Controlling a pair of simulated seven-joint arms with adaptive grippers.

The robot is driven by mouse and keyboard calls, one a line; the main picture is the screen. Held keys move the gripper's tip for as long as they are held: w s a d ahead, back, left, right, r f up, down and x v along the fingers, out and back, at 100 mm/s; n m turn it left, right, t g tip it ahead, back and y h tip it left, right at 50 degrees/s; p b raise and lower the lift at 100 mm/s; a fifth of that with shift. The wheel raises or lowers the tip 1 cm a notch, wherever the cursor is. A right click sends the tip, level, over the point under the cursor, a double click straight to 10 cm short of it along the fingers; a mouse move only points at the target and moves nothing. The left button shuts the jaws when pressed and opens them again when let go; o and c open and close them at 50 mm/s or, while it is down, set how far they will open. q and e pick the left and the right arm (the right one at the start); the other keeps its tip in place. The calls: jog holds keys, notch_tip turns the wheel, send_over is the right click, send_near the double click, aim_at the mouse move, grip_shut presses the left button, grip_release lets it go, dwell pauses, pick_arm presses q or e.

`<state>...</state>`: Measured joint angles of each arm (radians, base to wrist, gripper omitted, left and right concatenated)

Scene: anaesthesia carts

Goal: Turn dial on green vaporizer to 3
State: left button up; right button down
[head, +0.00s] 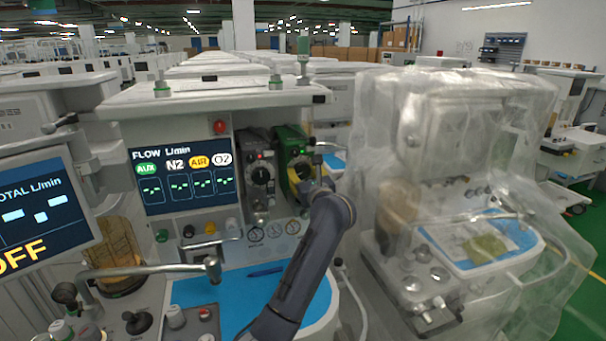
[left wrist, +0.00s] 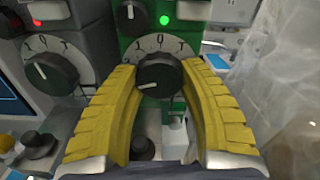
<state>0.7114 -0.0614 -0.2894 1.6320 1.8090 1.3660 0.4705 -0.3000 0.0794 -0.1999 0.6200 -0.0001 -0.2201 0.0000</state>
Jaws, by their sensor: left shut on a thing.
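The green vaporizer (head: 289,137) is mounted on the cart to the right of a dark grey vaporizer; its green front also shows in the left wrist view (left wrist: 186,43). Its black dial (left wrist: 158,78) sits on a white scale with markings partly hidden by the dial and fingers. A white line on the dial's face is at its lower left. My left gripper (left wrist: 158,68) has its yellow fingers on both sides of this dial and is shut on it. In the head view my left gripper (head: 308,187) is small, in front of the vaporizer's lower right. My right gripper is not in view.
The dark grey vaporizer (head: 261,168) with a similar black dial (left wrist: 52,74) stands close on the left. A flow screen (head: 181,178) is further left. A blue work surface (head: 215,289) with a pen lies below. A plastic-covered cart (head: 465,125) stands to the right.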

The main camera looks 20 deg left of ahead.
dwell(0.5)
pick_arm(q)
jog(key=o, duration=1.3)
jog(key=shift+c, duration=0.2)
jog(key=v, duration=1.2)
